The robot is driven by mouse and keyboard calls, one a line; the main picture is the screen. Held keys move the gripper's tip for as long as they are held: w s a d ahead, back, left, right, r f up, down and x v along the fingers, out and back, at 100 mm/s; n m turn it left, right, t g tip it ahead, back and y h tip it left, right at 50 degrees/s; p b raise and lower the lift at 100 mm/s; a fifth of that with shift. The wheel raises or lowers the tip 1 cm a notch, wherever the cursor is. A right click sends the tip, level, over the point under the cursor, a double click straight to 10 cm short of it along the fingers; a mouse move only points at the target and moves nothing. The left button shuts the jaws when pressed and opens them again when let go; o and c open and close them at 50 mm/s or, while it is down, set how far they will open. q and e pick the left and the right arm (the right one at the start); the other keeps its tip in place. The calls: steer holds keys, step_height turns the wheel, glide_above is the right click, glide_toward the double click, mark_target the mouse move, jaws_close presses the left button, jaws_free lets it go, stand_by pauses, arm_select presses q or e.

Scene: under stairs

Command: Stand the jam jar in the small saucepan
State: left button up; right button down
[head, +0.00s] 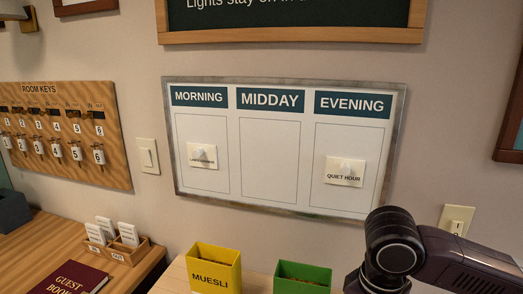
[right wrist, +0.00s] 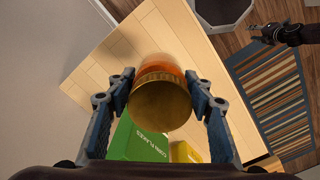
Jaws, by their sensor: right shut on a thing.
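The jam jar (right wrist: 160,95) shows in the right wrist view, with a gold lid facing the camera and an orange body beyond it. My right gripper (right wrist: 163,88) is shut on the jar, one finger on each side. The jar is over or near a light wooden top; I cannot tell the gap. In the head view only my right arm shows at lower right, with its gripper out of frame. My left gripper (right wrist: 260,32) appears small and dark at the right wrist view's upper right; its jaws are too small to read. The small saucepan is not seen in either view.
A green corn flakes box (head: 303,278) and a yellow muesli box (head: 214,270) stand on the light wooden top (right wrist: 100,68). A desk at left holds a guest book (head: 72,279) and a card holder (head: 118,250). A striped rug (right wrist: 275,95) lies on the floor.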

steer(key=s+f+m, duration=0.1)
steer(key=m, duration=0.1)
steer(key=s+d+f+m, duration=0.1)
steer(key=m, duration=0.1)
steer(key=shift+d+f+m+b, duration=0.1)
steer(key=shift+m+b, duration=0.2)
steer(key=shift+b, duration=0.05)
arm_select(q)
steer(key=shift+f, duration=0.6)
arm_select(e)
steer(key=shift+s+d+f+m, duration=0.1)
steer(key=shift+s+f+m, duration=0.15)
steer(key=shift+m, duration=0.25)
steer(key=shift+s+d+f+m, duration=0.1)
steer(key=shift+s+m, duration=0.2)
steer(key=shift+m, duration=0.2)
